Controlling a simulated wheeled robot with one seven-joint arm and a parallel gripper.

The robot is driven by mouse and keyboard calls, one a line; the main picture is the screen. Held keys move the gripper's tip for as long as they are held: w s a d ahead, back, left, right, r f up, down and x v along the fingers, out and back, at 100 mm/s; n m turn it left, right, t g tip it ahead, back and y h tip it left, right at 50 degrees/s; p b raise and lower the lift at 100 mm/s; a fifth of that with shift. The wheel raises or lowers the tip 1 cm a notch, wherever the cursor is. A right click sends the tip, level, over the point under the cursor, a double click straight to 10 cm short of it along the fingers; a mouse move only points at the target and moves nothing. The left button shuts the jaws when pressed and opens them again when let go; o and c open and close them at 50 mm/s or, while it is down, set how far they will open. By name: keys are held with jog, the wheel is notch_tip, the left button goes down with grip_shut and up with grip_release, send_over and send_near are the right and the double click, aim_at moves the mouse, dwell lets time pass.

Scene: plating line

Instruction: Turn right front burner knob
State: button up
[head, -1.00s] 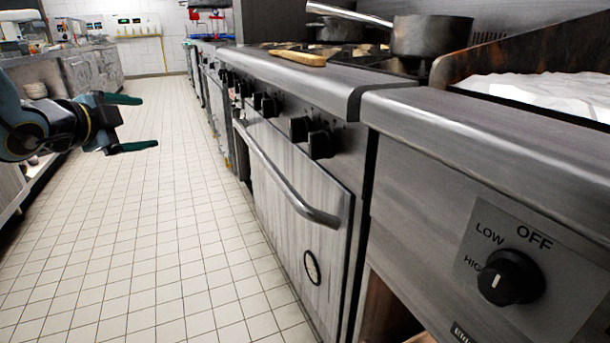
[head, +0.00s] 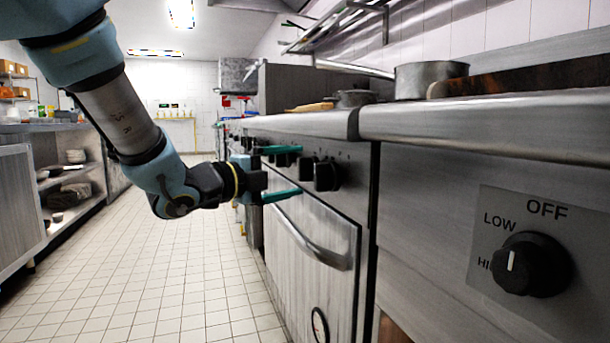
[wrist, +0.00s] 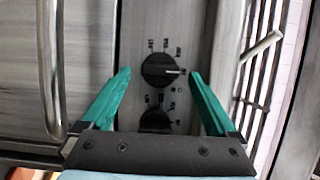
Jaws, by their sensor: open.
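My gripper (head: 300,170) is open and empty at the front of the range, its teal fingers pointing at the control panel. In the head view, a pair of black knobs (head: 326,175) sits at the right end of the panel, just beyond the fingertips. In the wrist view, one black round knob (wrist: 158,70) with a white pointer line lies between the two open fingertips, with gaps on both sides. A second black knob (wrist: 155,121) is lower, partly hidden by the gripper body. I cannot tell which knob is the right front burner's.
An oven door handle (head: 312,245) sticks out below the knobs. To the right is another unit with a LOW/OFF knob (head: 531,264). A pot (head: 430,80) stands on top. The tiled floor (head: 160,270) at left is clear.

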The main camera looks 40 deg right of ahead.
aim_at(299, 170)
jog(key=shift+w+d, duration=0.1)
jog(key=shift+d, duration=1.8)
jog(key=shift+c, duration=0.4)
jog(key=c, duration=1.2)
jog(key=shift+c, duration=0.2)
